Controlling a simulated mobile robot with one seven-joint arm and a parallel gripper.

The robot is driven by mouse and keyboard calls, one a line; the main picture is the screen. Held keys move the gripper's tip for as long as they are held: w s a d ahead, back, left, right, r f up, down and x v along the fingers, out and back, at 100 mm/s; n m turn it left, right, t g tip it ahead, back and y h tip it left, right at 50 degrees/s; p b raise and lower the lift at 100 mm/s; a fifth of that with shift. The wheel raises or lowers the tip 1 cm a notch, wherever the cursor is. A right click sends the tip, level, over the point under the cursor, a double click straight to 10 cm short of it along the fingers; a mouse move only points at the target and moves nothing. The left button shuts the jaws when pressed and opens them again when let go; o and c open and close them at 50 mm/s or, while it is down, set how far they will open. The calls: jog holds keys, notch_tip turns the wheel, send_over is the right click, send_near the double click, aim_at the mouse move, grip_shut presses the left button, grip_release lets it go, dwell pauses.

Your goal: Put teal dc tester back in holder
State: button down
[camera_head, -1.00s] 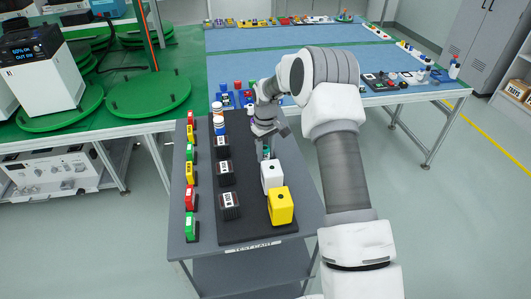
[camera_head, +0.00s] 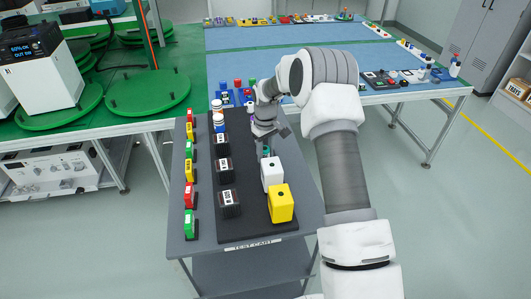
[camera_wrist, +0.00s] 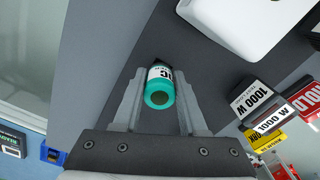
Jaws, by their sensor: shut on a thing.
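The teal DC tester (camera_wrist: 160,92) is a small cylinder with a teal end and a white label, between the two fingers of my gripper (camera_wrist: 160,78) in the wrist view. My gripper is shut on it. In the head view, the tester (camera_head: 266,152) shows as a small teal spot under my gripper (camera_head: 266,144), above or at the dark mat, just behind a white block (camera_head: 272,176). I cannot tell whether it touches the mat. The white block and a yellow block (camera_head: 281,204) each have a dark spot on top. I cannot tell which thing is its holder.
The grey test cart (camera_head: 206,243) carries a dark mat (camera_head: 250,228). Black labelled blocks (camera_head: 229,204) stand mid-mat, and red, yellow and green blocks (camera_head: 190,223) line the left edge. Bottles and a blue rack (camera_head: 226,98) are at the back. Worktables stand behind the cart.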

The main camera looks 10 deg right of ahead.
jog(key=shift+f+b, duration=0.45)
jog(key=shift+f, duration=0.2)
jog(key=shift+c, duration=1.9)
grip_release()
jog(key=shift+r, duration=0.1)
notch_tip(320, 180, up, 17)
jog(key=s+r+t, duration=0.1)
jog(key=s+r, duration=0.6)
jog(key=r, duration=0.2)
jog(key=s+r+m+t, duration=0.2)
jog(key=s+r, duration=0.4)
jog(key=s, duration=0.4)
jog(key=s+f+m+t, duration=0.2)
jog(key=s+m, duration=0.1)
jog(key=s, duration=1.7)
jog(key=shift+f+t, duration=0.3)
